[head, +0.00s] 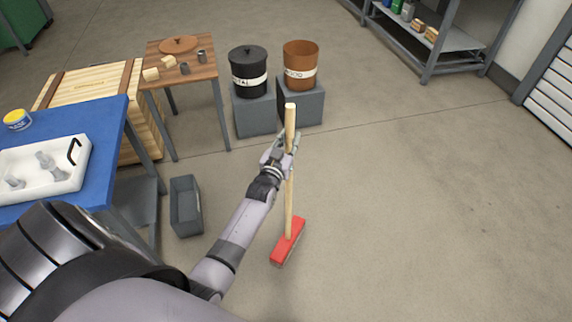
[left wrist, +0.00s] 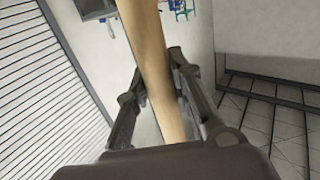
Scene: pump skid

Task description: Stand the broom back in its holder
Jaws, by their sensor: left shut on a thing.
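The broom (head: 289,200) has a pale wooden handle and a red head. It stands nearly upright in the middle of the head view, head down at or just above the floor; I cannot tell which. My left gripper (head: 284,146) is shut on the upper part of the handle, below its top end. In the left wrist view the handle (left wrist: 158,75) passes between the two fingers of the left gripper (left wrist: 158,90). I cannot make out the broom holder in either view. My right gripper is not in view.
Two bins, one black (head: 249,72) and one brown (head: 300,66), stand on grey blocks beyond the broom. A wooden table (head: 190,75), a blue table (head: 95,113) and a grey floor bin (head: 186,205) are at left. A shelf (head: 447,42) stands back right. The floor at right is clear.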

